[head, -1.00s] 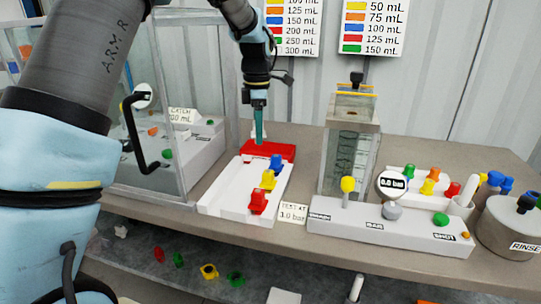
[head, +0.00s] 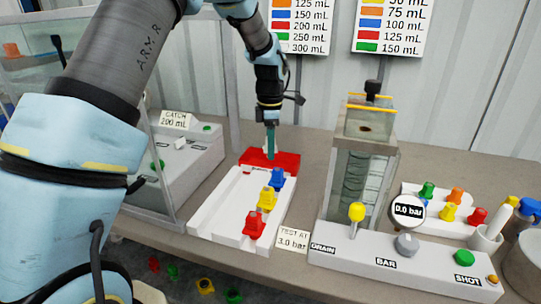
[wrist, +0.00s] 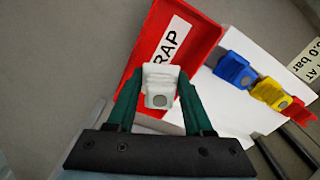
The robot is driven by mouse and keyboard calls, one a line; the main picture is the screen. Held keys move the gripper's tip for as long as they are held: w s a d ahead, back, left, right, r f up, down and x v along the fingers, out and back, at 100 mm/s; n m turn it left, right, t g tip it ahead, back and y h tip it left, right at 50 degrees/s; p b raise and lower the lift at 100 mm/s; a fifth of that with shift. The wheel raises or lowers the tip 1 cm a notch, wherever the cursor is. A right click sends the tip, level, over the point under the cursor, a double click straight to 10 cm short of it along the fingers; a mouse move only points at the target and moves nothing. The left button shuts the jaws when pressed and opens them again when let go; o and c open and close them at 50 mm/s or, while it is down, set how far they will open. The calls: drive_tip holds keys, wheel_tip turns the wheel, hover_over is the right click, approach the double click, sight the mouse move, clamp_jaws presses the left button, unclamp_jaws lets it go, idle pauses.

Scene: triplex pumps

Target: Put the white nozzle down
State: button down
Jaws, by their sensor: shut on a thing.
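The white nozzle (wrist: 159,88) is between the teal fingers of my gripper (wrist: 157,98), which is shut on it. In the wrist view it lies over the near part of the red tray (wrist: 188,35), whose label reads partly "RAP". In the head view my gripper (head: 271,152) points down at the red tray (head: 283,163), at the back end of the white rack. The nozzle is hardly visible there. I cannot tell whether it touches the tray floor.
The white rack (head: 215,213) holds blue (head: 277,179), yellow (head: 267,200) and red (head: 254,225) nozzles, close beside the red tray. A clear tank (head: 362,160) and gauge panel (head: 400,263) stand right. A glass-walled case (head: 170,205) stands left.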

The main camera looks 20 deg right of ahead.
drive_tip(key=shift+f+p, duration=0.4)
drive_tip(key=shift+f, duration=1.4)
drive_tip(key=shift+f, duration=0.1)
drive_tip(key=shift+f, duration=0.1)
drive_tip(key=c, duration=0.6)
unclamp_jaws()
wheel_tip(320, 180, up, 12)
drive_tip(key=shift+r+b, duration=0.25)
drive_tip(key=shift+b, duration=0.85)
